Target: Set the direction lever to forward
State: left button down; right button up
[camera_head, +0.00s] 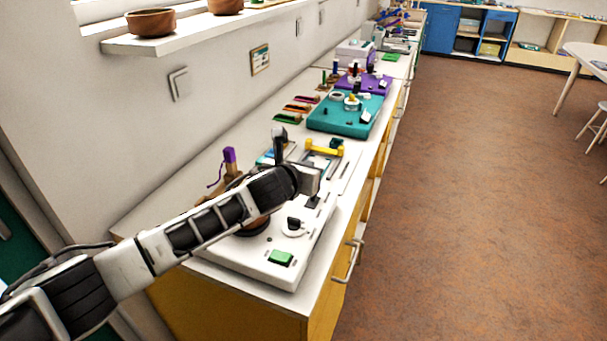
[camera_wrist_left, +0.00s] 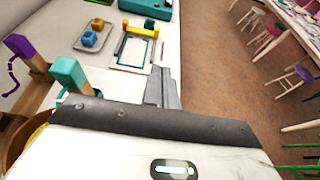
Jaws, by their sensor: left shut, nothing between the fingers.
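A white board (camera_head: 255,268) lies at the near end of the counter. It carries a black knob on a round white base (camera_head: 292,226), a green button (camera_head: 281,258) and a small dark part (camera_head: 313,201) that may be the direction lever. I cannot read any markings or tell its setting. My left gripper (camera_head: 311,180) is over the board's far right part, close above the small dark part; contact cannot be told. The left wrist view shows its fingers (camera_wrist_left: 161,88) together, with nothing between them. My arm hides part of the board. My right gripper is not in view.
A purple-topped wooden post (camera_head: 230,160) stands behind my arm. Beyond are a yellow-handled frame (camera_head: 323,148), a teal board (camera_head: 340,118) and a purple board (camera_head: 368,83). Blue and orange blocks (camera_wrist_left: 92,32) show in the wrist view.

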pick_arm(q)
jog(key=r, duration=0.1)
jog(key=s+r, duration=0.1)
jog(key=r, duration=0.1)
jog(key=shift+s+a+r, duration=0.15)
jog(key=shift+a+r, duration=0.1)
jog(key=shift+r, duration=0.05)
